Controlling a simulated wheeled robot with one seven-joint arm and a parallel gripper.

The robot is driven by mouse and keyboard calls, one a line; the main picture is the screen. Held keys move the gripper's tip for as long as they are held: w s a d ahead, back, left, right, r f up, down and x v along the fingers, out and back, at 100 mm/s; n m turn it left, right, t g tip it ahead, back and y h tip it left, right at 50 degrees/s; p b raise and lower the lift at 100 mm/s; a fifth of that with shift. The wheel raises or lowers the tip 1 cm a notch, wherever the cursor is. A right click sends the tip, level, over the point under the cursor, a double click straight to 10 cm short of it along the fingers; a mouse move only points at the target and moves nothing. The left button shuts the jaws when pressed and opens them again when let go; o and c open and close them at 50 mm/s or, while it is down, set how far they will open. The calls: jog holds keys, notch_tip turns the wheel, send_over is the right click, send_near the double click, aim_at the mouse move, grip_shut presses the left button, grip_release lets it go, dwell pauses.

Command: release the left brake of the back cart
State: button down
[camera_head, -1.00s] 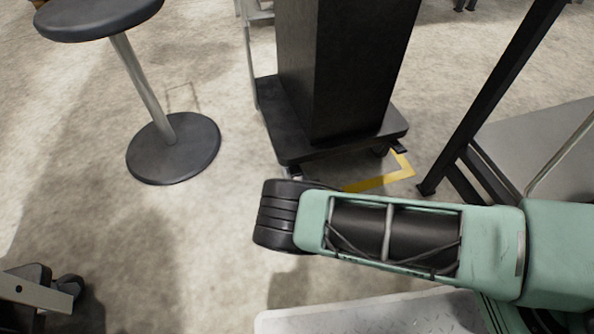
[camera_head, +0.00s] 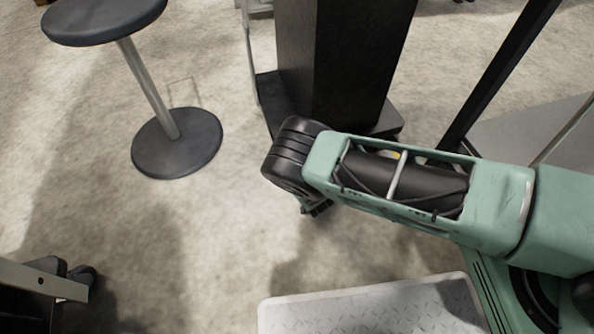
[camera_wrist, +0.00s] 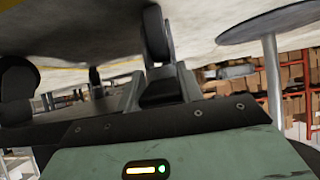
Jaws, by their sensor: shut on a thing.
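The back cart (camera_head: 278,105) is a low dark platform bearing a tall black box. Its near left corner is hidden behind my arm in the head view. In the upside-down wrist view a caster wheel (camera_wrist: 155,35) stands straight ahead of my gripper. The left brake (camera_wrist: 163,86) appears as a dark block beside that wheel, close against my gripper (camera_wrist: 160,100). My gripper is shut on it; the exact contact is dark and hard to see. In the head view only a small dark part of my gripper shows low under my wrist.
A round stool (camera_head: 177,143) stands left of the cart and shows at right in the wrist view (camera_wrist: 275,22). A dark-legged table (camera_head: 500,75) stands at right. Another wheeled frame (camera_head: 45,283) is at lower left. The floor between stool and cart is clear.

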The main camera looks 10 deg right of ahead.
jog(key=c, duration=0.9)
grip_release()
jog(key=shift+r, duration=0.1)
jog(key=p+v, duration=0.7)
jog(key=v, duration=1)
jog(key=shift+s+a, duration=0.1)
jog(key=shift+s, duration=0.1)
